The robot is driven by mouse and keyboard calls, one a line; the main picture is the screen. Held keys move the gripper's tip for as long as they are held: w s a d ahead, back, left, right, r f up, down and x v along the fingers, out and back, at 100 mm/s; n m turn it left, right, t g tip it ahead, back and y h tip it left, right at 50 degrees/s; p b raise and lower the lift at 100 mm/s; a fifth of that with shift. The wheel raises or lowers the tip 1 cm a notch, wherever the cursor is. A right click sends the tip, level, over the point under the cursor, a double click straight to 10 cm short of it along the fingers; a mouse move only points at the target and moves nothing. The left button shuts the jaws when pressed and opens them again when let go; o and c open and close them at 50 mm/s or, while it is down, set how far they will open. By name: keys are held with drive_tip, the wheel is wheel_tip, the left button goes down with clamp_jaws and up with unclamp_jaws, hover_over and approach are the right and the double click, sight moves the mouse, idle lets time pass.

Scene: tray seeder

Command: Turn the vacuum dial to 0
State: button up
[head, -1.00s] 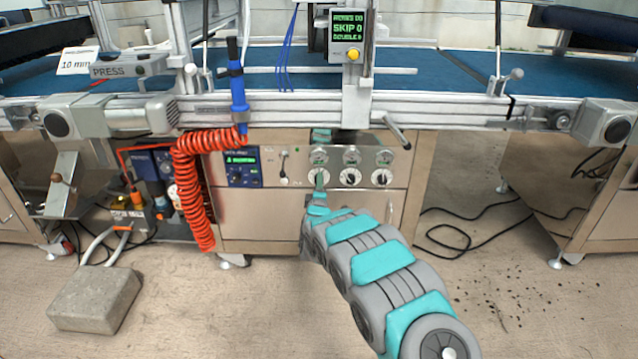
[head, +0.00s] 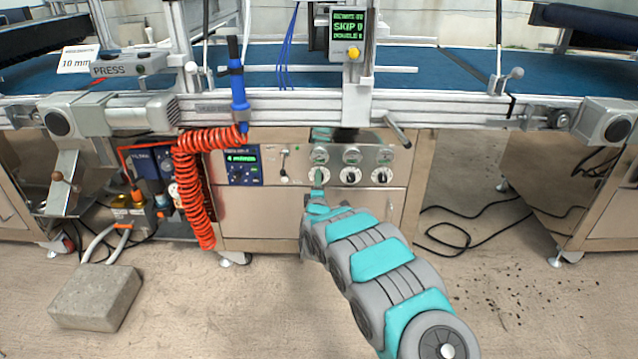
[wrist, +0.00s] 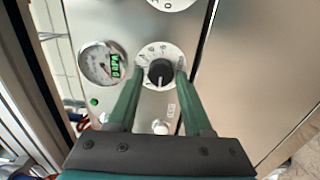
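The vacuum dial, a black knob on a round white numbered scale (wrist: 160,72), sits between my gripper's two green fingers in the wrist view. The knob's white mark points toward the bottom of that view; the figure there is not readable. My gripper (wrist: 161,77) is open, with a finger on each side of the knob and a narrow gap visible on both sides. A round gauge with a green VAC label (wrist: 102,63) is left of the dial. In the head view my gripper (head: 319,180) is at the leftmost of three dials and partly covers it.
The middle dial (head: 350,176) and right dial (head: 381,176) sit close beside it, under gauges. A lever (head: 284,168) and blue control unit (head: 242,166) are to the left. A coiled red hose (head: 195,190) hangs further left. The conveyor frame rail (head: 290,109) is above the panel.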

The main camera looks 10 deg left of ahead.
drive_tip(key=shift+o, duration=1.2)
drive_tip(key=shift+d, duration=0.1)
drive_tip(key=v, duration=0.7)
drive_tip(key=shift+s+b, duration=0.35)
drive_tip(key=shift+d, duration=0.1)
